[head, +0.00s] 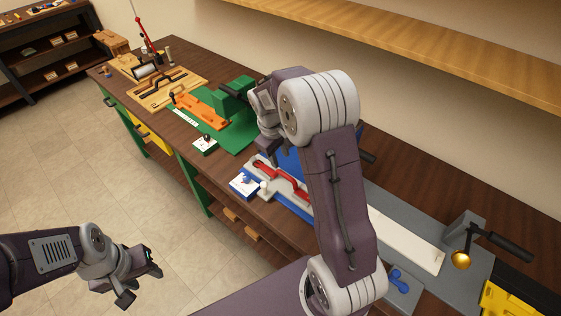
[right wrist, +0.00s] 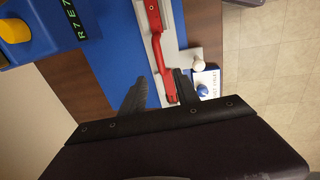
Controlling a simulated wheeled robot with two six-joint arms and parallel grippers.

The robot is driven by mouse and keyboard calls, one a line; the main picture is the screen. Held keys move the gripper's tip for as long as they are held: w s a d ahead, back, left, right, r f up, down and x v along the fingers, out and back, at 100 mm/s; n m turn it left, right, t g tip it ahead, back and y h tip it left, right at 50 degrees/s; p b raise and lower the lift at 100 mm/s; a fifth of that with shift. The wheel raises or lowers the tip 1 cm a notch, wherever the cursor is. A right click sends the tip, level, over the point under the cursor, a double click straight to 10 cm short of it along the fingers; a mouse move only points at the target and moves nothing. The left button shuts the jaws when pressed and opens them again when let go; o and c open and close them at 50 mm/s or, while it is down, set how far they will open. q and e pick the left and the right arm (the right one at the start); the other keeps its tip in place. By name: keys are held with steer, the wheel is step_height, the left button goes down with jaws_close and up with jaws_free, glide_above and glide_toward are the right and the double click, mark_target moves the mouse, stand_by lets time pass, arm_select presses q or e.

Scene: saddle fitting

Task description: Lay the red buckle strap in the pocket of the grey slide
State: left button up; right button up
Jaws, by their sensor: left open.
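The red buckle strap (head: 284,176) lies lengthwise along the pale grey slide (head: 260,170) on the bench. In the right wrist view the strap (right wrist: 158,48) runs along the slide (right wrist: 182,45), with a raised middle part. I cannot tell whether it is fully seated in the pocket. My right gripper (right wrist: 162,80) is open, its dark fingers spread on either side of the strap's near end, apparently above it. My left gripper (head: 142,280) is open and empty, over the floor away from the bench.
A white card with a blue knob (head: 244,184) and a white knob (head: 265,188) stand beside the slide. A green fixture (head: 234,98) and orange part (head: 200,110) lie further left. A blue box with a yellow button (right wrist: 14,30) is near my right gripper.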

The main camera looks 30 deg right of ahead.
steer(key=s+a+f+m+y, duration=0.1)
steer(key=s+a, duration=0.3)
steer(key=s, duration=0.4)
steer(key=s+a+f+m+y, duration=0.1)
steer(key=s+a+m, duration=0.2)
steer(key=s, duration=0.6)
steer(key=shift+s+a+m, duration=0.15)
steer(key=shift+a+m, duration=0.15)
steer(key=shift+a, duration=0.55)
steer(key=shift+s, duration=0.1)
